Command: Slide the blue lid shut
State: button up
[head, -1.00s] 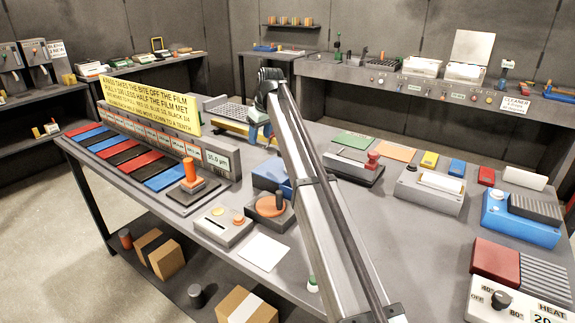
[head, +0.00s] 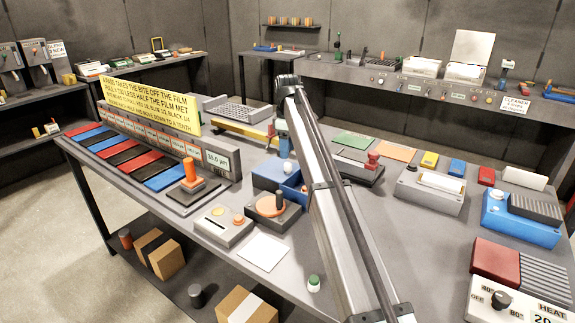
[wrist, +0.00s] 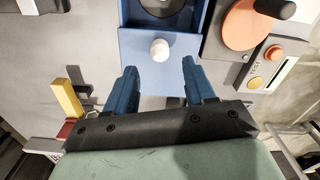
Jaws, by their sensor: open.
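The blue lid (wrist: 165,72) belongs to a blue box (head: 268,174) in the middle of the bench, and it carries a round white knob (wrist: 159,49). The knob also shows in the head view (head: 287,167). The lid is partly open: beyond it, the wrist view shows the box interior with a dark disc (wrist: 168,6). My gripper (wrist: 159,66) is open and empty, its two blue fingers pointing toward the lid on either side of the knob's line. The knob appears just beyond the fingertips; their height gap cannot be told. My arm hides part of the box's right side.
A grey unit with an orange disc and black handle (head: 270,205) stands close beside the box. A yellow bar (head: 240,130) lies behind it. A grey device with a red knob (head: 373,160) is to the right. A white sheet (head: 263,252) lies on the bench in front.

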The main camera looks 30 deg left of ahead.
aim_at(287, 163)
jog(key=shift+f, duration=3.45)
jog(key=shift+c, duration=0.3)
grip_shut()
